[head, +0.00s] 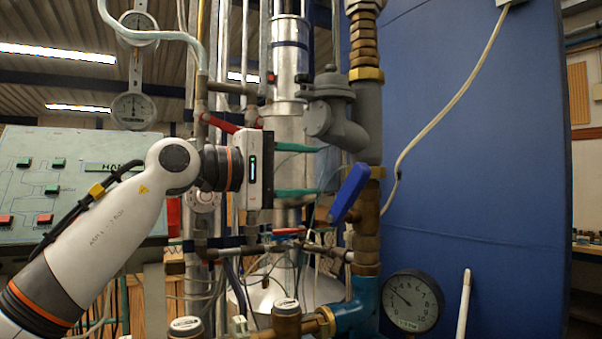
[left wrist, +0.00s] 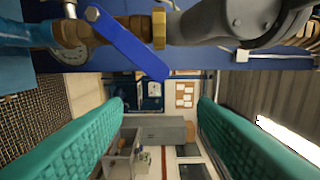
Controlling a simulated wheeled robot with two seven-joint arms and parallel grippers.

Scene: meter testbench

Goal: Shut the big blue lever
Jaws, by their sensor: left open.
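The big blue lever (head: 349,193) sits on a brass valve (head: 368,222) in the vertical pipe, right of centre in the head view. It slants from upper right down to lower left. In the left wrist view the lever (left wrist: 126,42) crosses the upper part of the picture, beyond and above the fingers. My left gripper (head: 318,170) is open, its green fingers one above the other and pointing right, left of the lever. In the left wrist view nothing is between the fingers (left wrist: 160,130). My right gripper is not seen.
A grey pipe fitting (head: 338,115) stands above the lever. A pressure gauge (head: 411,301) and a blue pipe elbow (head: 356,308) are below it. Vertical pipes and a metal cylinder (head: 290,60) stand behind my gripper. A blue panel (head: 480,180) fills the right side.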

